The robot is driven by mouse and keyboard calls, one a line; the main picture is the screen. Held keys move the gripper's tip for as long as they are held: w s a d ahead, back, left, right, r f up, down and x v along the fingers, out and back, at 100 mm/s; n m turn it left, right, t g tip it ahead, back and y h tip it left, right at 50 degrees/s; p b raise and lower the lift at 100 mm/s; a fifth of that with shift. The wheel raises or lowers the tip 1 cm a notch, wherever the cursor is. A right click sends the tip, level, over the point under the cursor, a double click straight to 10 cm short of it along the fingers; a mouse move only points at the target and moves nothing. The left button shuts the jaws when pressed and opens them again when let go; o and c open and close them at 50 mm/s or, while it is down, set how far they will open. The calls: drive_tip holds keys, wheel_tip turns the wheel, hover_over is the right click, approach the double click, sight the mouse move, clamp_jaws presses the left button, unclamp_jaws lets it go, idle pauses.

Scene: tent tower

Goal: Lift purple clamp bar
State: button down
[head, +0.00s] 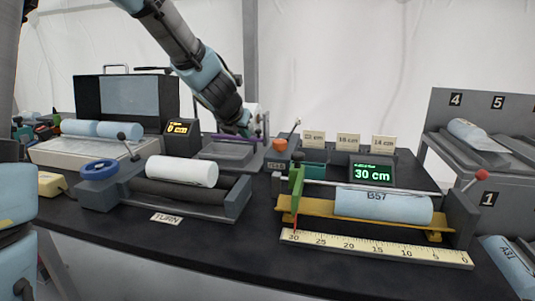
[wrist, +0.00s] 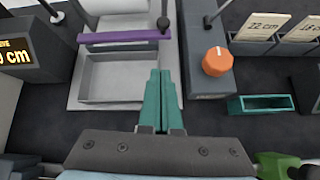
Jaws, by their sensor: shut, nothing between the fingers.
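The purple clamp bar (wrist: 120,36) lies across the grey tray unit in the wrist view, above an open rectangular tray (wrist: 125,80). A dark post with a round knob (wrist: 163,24) stands at its right end. In the head view, the bar (head: 222,137) shows only partly, behind my arm's end. My gripper (wrist: 160,72) has its teal fingers together and empty. In the picture they point toward the bar's right end, with a gap visible between the tips and the bar. In the head view, my gripper (head: 246,131) is over the tray unit's back right, its fingers hard to make out.
An orange knob (wrist: 216,61) on a grey block is just right of my fingers. A small teal box (wrist: 263,104) and upright cards (wrist: 262,27) are farther right. A display (head: 178,127) stands left of the tray unit. A roller stand with a white roll (head: 182,171) is in front.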

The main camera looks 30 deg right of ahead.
sight(260, 157)
drive_tip(key=shift+n, duration=0.6)
drive_tip(key=x, duration=0.4)
drive_tip(key=d+x, duration=0.1)
drive_tip(key=x, duration=0.3)
drive_tip(key=s+d+p+x, duration=0.1)
drive_tip(key=x, duration=0.2)
drive_tip(key=shift+w+d+r, duration=0.1)
drive_tip(key=shift+w+d, duration=0.05)
drive_tip(key=shift+w, duration=0.15)
